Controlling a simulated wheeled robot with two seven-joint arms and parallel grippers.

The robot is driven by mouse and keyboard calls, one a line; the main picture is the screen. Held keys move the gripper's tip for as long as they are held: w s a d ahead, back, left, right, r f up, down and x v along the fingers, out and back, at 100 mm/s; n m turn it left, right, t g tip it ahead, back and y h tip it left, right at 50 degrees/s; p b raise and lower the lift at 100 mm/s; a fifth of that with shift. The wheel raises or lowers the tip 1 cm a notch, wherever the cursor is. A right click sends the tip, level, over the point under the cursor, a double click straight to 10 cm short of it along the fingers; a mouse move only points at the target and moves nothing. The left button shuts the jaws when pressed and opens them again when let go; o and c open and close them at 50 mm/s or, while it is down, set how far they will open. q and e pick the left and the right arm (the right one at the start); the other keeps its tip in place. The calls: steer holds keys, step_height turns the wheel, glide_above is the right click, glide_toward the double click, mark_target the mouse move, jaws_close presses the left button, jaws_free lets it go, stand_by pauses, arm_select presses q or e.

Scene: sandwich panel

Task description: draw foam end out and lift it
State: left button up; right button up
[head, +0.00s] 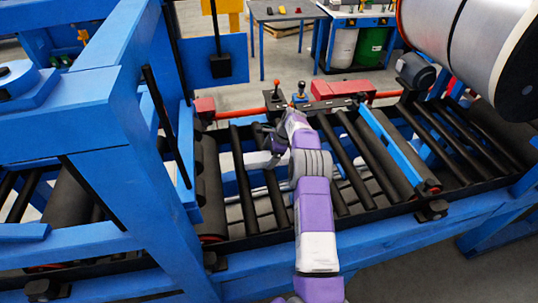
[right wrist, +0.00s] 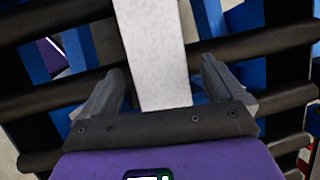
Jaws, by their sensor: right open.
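My right gripper (head: 264,136) reaches in over the black rollers, with its purple and white arm coming from the bottom of the head view. In the right wrist view the gripper (right wrist: 163,68) is open, its grey fingers apart. A pale strip (right wrist: 154,45), which looks like the foam end, runs between the fingers and crosses in front of the rollers. A gap shows on each side of it, and I cannot tell its depth. In the head view the arm largely hides this spot. My left gripper is out of view.
A blue frame post (head: 145,165) stands left of the arm. Black rollers (head: 370,160) and a blue bar (head: 388,145) lie to the right. Red blocks (head: 335,89) and small levers (head: 277,90) stand behind. A table (head: 285,13) is farther back.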

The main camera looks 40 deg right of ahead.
steer(key=v, duration=0.7)
steer(key=shift+s+d+r+p, duration=0.1)
steer(key=shift+s+r+p, duration=0.05)
steer(key=shift+r+p, duration=0.15)
steer(key=shift+f, duration=0.1)
